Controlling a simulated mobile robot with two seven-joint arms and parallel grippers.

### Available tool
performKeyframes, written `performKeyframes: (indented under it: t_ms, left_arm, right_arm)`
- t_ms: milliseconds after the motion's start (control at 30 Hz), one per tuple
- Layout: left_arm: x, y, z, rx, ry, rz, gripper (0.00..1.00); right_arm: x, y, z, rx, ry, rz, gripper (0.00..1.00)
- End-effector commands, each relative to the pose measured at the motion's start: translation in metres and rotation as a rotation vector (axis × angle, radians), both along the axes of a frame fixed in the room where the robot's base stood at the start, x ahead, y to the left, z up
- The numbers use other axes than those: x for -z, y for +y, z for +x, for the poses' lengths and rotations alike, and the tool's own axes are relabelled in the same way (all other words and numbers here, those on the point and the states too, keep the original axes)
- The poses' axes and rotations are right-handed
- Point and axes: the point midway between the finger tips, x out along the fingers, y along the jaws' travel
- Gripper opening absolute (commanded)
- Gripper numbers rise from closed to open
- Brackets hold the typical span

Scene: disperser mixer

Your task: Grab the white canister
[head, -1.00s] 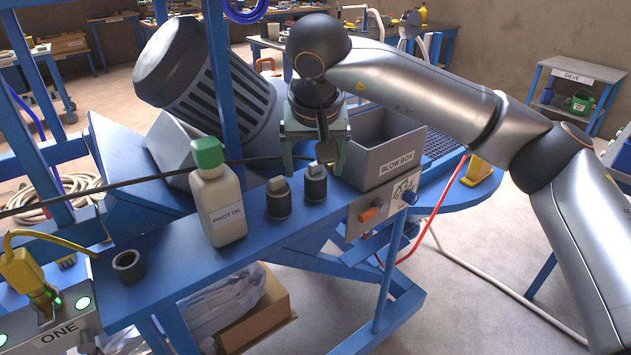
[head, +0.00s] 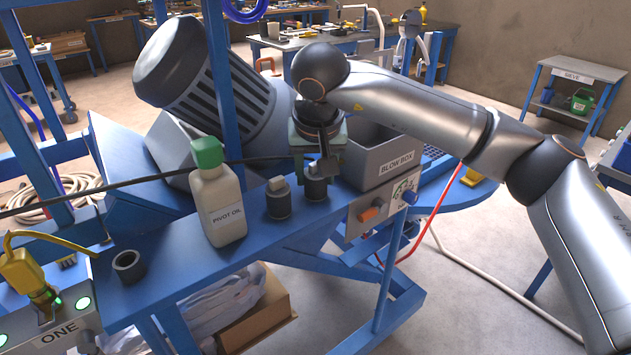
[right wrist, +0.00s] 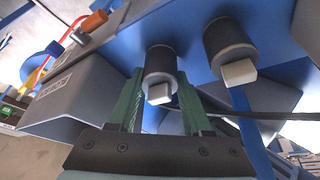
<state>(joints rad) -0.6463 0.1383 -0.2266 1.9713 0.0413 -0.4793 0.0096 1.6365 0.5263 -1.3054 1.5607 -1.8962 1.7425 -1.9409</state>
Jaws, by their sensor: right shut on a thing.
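An off-white bottle (head: 218,205) labelled PIVOT OIL, with a green cap, stands upright on the blue bench; it is the only large white container in view. To its right stand two dark cylinders with pale blocky tops, one nearer the bottle (head: 278,203) and one farther right (head: 316,187). My right gripper (head: 317,168) points down at the right cylinder, away from the bottle. In the right wrist view its green fingers (right wrist: 160,108) are on either side of that cylinder's pale top (right wrist: 159,94), shut on it. The other cylinder (right wrist: 230,50) is beside them. My left gripper is out of view.
A grey BLOW BOX bin (head: 382,160) is just right of my right gripper. A panel with an orange knob (head: 372,210) is on the bench front. A black cable (head: 110,186) crosses behind the bottle.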

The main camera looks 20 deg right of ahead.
Motion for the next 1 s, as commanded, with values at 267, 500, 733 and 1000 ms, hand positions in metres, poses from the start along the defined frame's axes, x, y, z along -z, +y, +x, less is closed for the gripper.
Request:
performKeyframes:
  t_ms: [267,500,733,1000]
  left_arm:
    - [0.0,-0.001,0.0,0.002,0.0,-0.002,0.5]
    - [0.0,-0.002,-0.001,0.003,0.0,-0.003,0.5]
    - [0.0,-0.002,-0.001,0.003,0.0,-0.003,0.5]
    - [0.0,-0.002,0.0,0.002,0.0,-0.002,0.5]
  right_arm:
    - [0.0,0.0,0.0,0.0,0.0,0.0,0.0]
    - [-0.001,0.0,0.0,0.0,-0.001,0.001,0.0]
    - [-0.017,0.001,0.001,0.0,-0.004,0.001,0.0]
    - [-0.069,0.002,-0.029,-0.003,-0.008,0.001,0.0]
